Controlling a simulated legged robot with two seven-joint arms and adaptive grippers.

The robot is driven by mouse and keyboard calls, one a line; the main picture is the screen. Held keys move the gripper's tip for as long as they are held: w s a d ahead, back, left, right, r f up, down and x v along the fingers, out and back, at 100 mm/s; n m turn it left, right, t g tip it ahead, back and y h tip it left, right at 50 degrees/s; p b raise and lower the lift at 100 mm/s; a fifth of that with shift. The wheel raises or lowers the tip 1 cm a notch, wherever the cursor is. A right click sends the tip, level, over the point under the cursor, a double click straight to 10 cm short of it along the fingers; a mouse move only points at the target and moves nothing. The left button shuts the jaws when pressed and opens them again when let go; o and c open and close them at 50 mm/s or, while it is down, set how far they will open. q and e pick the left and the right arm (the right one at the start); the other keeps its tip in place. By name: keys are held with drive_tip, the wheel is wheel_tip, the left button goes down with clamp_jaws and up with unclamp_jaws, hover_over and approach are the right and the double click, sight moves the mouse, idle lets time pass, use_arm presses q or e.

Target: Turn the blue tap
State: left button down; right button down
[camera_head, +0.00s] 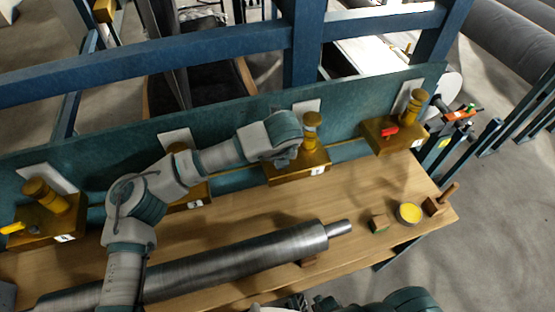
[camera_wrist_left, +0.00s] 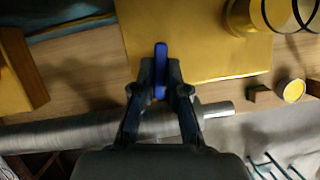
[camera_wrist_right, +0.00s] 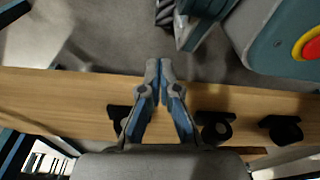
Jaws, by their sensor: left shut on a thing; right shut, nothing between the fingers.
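The blue tap (camera_wrist_left: 160,60) is a narrow blue handle in front of a yellow valve block (camera_wrist_left: 205,40) in the left wrist view. My left gripper (camera_wrist_left: 160,78) is shut on the handle, one finger on each side of it. In the head view my left arm reaches across the bench to the yellow block (camera_head: 298,168) third from the left; its wrist hides the blue handle. My right gripper (camera_wrist_right: 158,72) is shut and empty, low by the bench edge in the right wrist view.
A red-handled block (camera_head: 393,135) stands to the right, a yellow-handled one (camera_head: 45,220) at the far left. A long grey roll (camera_head: 240,250) lies along the wooden bench (camera_head: 350,197). A yellow-topped tin (camera_head: 410,213) and small blocks sit at the right end.

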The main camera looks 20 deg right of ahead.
use_arm(q)
drive_tip(key=shift+w+r+n, duration=0.15)
drive_tip(key=shift+w+n, duration=0.05)
drive_tip(key=shift+n, duration=0.4)
use_arm(e)
drive_tip(key=shift+w+a+r, duration=0.1)
drive_tip(key=shift+w+r, duration=0.55)
drive_tip(key=shift+r, duration=0.05)
use_arm(q)
drive_tip(key=c, duration=1.2)
unclamp_jaws()
drive_tip(key=shift+w, duration=0.1)
drive_tip(key=shift+d+f, duration=0.15)
drive_tip(key=shift+f, duration=0.05)
use_arm(e)
drive_tip(key=shift+w+f, duration=0.1)
drive_tip(key=shift+w, duration=0.1)
use_arm(q)
drive_tip(key=shift+y, duration=0.3)
drive_tip(key=v, duration=1.1)
drive_tip(key=shift+r, duration=0.4)
